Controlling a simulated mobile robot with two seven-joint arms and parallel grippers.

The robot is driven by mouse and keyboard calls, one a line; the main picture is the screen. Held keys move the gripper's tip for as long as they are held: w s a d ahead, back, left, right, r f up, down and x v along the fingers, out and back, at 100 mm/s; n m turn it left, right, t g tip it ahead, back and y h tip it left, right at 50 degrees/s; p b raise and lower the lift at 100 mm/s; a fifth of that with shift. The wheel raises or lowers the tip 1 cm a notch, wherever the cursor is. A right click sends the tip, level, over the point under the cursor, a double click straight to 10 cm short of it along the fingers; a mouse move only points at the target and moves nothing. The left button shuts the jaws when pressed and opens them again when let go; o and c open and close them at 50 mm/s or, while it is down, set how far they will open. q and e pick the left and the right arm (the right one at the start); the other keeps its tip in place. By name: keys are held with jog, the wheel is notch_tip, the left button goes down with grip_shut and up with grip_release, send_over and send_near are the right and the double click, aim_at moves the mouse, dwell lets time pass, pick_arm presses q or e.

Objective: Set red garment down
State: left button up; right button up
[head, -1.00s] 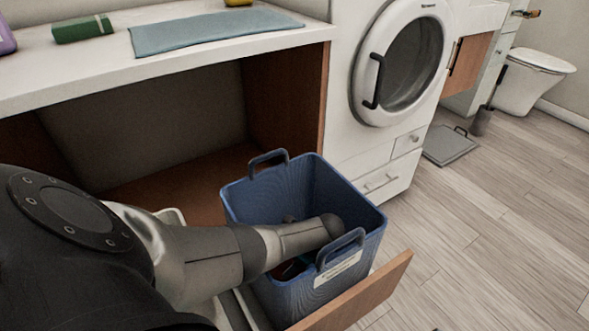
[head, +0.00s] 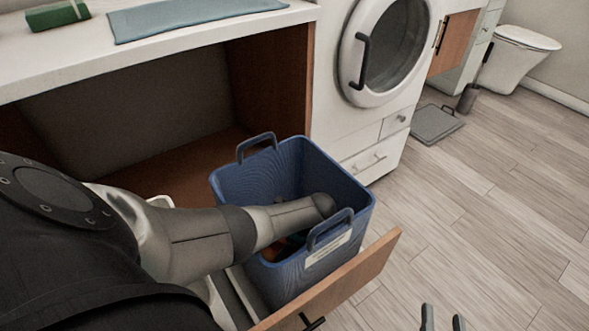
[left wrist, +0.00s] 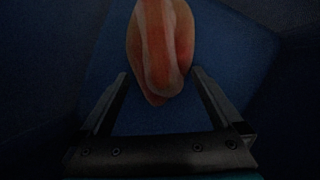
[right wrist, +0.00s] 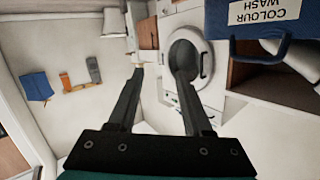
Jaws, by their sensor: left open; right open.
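The red garment (left wrist: 160,45) shows in the left wrist view as a reddish, striped bundle against the blue inside of the basket. My left gripper (left wrist: 160,75) is open, its fingers apart on either side of the garment's near end. I cannot tell if they touch it. In the head view my left arm reaches down into the blue laundry basket (head: 352,190), which hides that gripper. A reddish-orange patch (head: 272,254) shows below the forearm inside the basket. My right gripper (head: 442,317) is open and empty over the floor; it also shows in the right wrist view (right wrist: 160,73).
The basket stands in a pulled-out drawer with a wooden front (head: 345,282). A washing machine (head: 350,140) is behind it. The counter (head: 60,65) holds a blue cloth (head: 190,17) and a green rolled item (head: 57,14).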

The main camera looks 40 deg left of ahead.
pick_arm(q)
jog(key=shift+p+v, duration=0.6)
jog(key=shift+v, duration=0.4)
jog(key=shift+w+d+r+p, duration=0.2)
jog(key=shift+r+p, duration=0.25)
jog(key=shift+r, duration=0.15)
jog(key=shift+p+v, duration=0.6)
jog(key=shift+v, duration=0.25)
jog(key=shift+p+v, duration=0.45)
jog(key=shift+v, duration=0.3)
pick_arm(e)
jog(key=s+d+f+g+h, duration=0.2)
jog(key=s+d+g+h, duration=0.1)
jog(key=d+g, duration=0.4)
jog(key=shift+d+f+g+h, duration=0.15)
jog(key=shift+d+g+h, duration=0.25)
jog(key=shift+d+h, duration=0.1)
